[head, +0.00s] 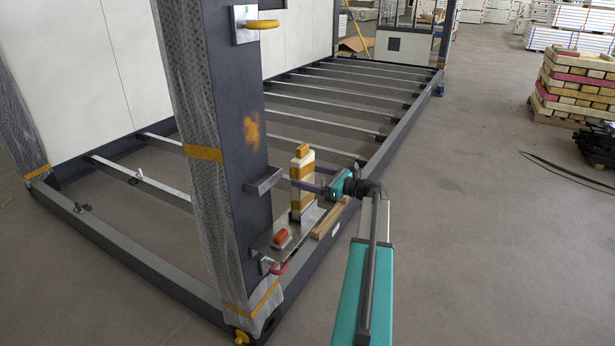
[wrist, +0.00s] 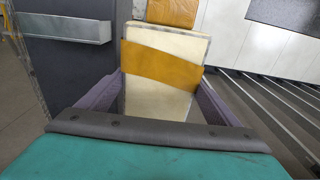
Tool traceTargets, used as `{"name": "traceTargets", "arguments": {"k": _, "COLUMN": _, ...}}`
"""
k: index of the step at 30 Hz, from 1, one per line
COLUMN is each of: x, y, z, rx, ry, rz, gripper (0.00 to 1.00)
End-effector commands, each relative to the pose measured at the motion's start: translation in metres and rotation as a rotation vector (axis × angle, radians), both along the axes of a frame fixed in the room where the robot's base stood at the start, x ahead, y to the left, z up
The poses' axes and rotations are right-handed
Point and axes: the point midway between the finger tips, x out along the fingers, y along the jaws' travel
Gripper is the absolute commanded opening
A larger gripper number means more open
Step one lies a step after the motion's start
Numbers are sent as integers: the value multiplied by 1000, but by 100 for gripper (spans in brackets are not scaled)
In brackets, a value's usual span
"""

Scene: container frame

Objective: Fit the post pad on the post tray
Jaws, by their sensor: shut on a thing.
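The post pad (head: 302,171) is an upright cream block with orange bands and a tan wooden piece on top; it also shows in the wrist view (wrist: 155,100). My gripper (head: 306,186) is shut on it, with a purple finger on each side in the wrist view. The pad's lower end is over a metal plate at the post's foot; I cannot tell whether it touches. What looks like the post tray (head: 264,183) is a small grey metal ledge on the dark post, left of the pad; it also shows in the wrist view (wrist: 60,29). It looks empty.
The dark post (head: 235,130) is partly wrapped in plastic. The metal plate (head: 309,222) carries a red-topped block (head: 281,237), with a red clamp (head: 279,267) beside it. A wooden strip (head: 331,218) lies along the frame rail. Open floor is at right.

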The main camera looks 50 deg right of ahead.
Motion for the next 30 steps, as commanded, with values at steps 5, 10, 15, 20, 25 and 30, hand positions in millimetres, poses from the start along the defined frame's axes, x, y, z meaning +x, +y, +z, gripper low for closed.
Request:
{"name": "traceTargets", "arguments": {"k": 5, "x": 0, "y": 0, "z": -4, "rx": 0, "ry": -1, "rz": 0, "gripper": 62}}
{"name": "traceTargets", "arguments": {"k": 10, "x": 0, "y": 0, "z": -7, "rx": 0, "ry": -1, "rz": 0, "gripper": 62}}
{"name": "traceTargets", "arguments": {"k": 15, "x": 0, "y": 0, "z": -6, "rx": 0, "ry": 0, "rz": 0, "gripper": 100}}
{"name": "traceTargets", "arguments": {"k": 20, "x": 0, "y": 0, "z": -7, "rx": 0, "ry": 0, "rz": 0, "gripper": 100}}
{"name": "traceTargets", "arguments": {"k": 25, "x": -6, "y": -2, "z": -6, "rx": 0, "ry": 0, "rz": -1, "gripper": 100}}
{"name": "traceTargets", "arguments": {"k": 30, "x": -20, "y": -5, "z": -5, "rx": 0, "ry": 0, "rz": -1, "gripper": 100}}
